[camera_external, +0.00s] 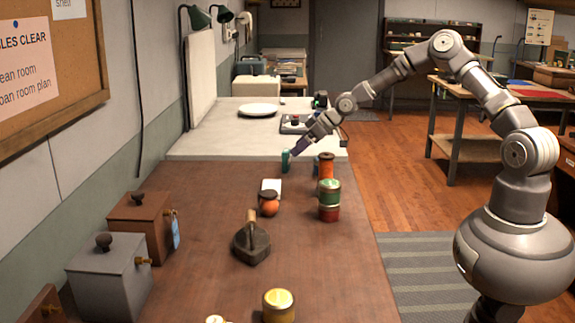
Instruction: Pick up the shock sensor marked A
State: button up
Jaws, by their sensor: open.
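My gripper (300,160) hangs over the far part of the brown workbench, near its border with the pale work surface. Its two teal fingers appear spread apart, with nothing visible between them. I cannot make out a marking A on any item, so I cannot tell which thing is the shock sensor. A small white item (271,186) lies on the bench, below and left of the gripper in the picture. A grey device with dark parts (291,124) sits on the pale surface behind the gripper, partly hidden by my arm.
An orange spool (326,166) stands close right of the gripper, with stacked green and red tins (329,195) nearer. An orange round item (268,205), a dark iron (251,242) and a yellow tin (279,306) stand nearer. Boxes (110,275) line the left. The right front bench is clear.

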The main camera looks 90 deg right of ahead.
aim_at(289, 156)
jog(key=b+x, duration=0.1)
jog(key=x, duration=0.2)
jog(key=b+x, duration=0.1)
jog(key=x, duration=0.1)
jog(key=shift+s+d+f+b, duration=0.1)
jog(key=shift+d+f+b, duration=0.25)
jog(key=shift+f, duration=0.1)
jog(key=shift+w+f, duration=0.15)
jog(key=shift+w, duration=0.15)
jog(key=shift+c, duration=0.4)
